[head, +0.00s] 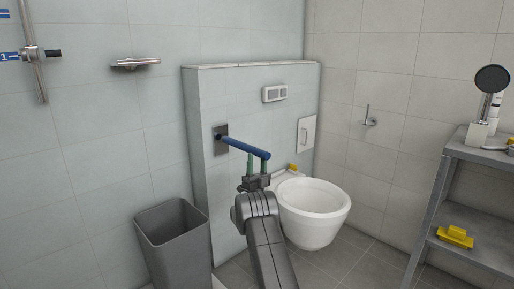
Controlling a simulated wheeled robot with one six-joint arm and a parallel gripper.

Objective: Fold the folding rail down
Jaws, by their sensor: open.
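The folding rail (245,147) is a blue bar on a dark wall plate (221,138) on the tiled half-wall, left of the toilet. It sticks out from the plate close to level, sloping slightly down to the right in the picture. My gripper (257,168) is just below the rail's free end, with its fingers pointing up. The jaws are open. The fingertips overlap the outer part of the bar in the picture; I cannot tell whether they touch it. The gripper and wrist hide part of the half-wall and floor.
A white toilet (314,205) is right of my gripper, with a small yellow item (292,168) at its back. A grey bin (172,240) stands at the left. A grey shelf (440,200) is at the right. Some floor between toilet and shelf is clear.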

